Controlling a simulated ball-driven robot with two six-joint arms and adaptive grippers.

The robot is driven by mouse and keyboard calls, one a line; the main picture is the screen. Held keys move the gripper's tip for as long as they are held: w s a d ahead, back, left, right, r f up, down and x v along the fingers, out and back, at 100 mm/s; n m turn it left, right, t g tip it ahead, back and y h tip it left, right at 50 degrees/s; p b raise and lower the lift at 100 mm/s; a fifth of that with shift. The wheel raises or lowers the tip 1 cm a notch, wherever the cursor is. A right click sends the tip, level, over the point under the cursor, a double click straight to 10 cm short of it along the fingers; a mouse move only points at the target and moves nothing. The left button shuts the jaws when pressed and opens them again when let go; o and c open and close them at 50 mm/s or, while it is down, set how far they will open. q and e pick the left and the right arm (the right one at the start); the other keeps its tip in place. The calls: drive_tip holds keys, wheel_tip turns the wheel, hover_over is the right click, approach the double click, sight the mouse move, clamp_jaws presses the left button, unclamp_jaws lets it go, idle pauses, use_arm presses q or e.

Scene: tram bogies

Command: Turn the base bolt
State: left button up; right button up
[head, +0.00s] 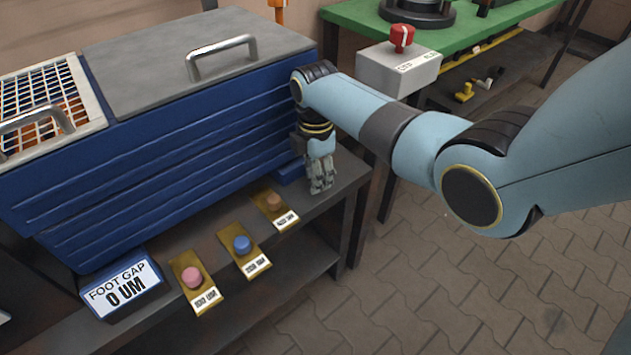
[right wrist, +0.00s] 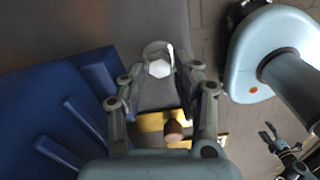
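A pale hexagonal bolt head (right wrist: 160,68) with a light ring behind it shows between the fingers of my right gripper (right wrist: 160,78) in the right wrist view. The fingers are apart, one on each side of it, and I see no clear contact. In the head view the right gripper (head: 321,183) points down at the right end of the blue machine base (head: 170,165) and hides the bolt. My left gripper (right wrist: 276,135) shows small at the lower right of the wrist view, its fingers apart and empty. A display (head: 121,288) reads FOOT GAP 0 UM.
Pink (head: 192,278), blue (head: 242,244) and brown (head: 274,202) buttons sit on brass plates along the bench's front edge. The brown one (right wrist: 173,130) is close to the right gripper.

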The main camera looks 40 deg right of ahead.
drive_tip(key=shift+f, duration=0.55)
drive_tip(key=shift+c, duration=0.2)
clamp_jaws()
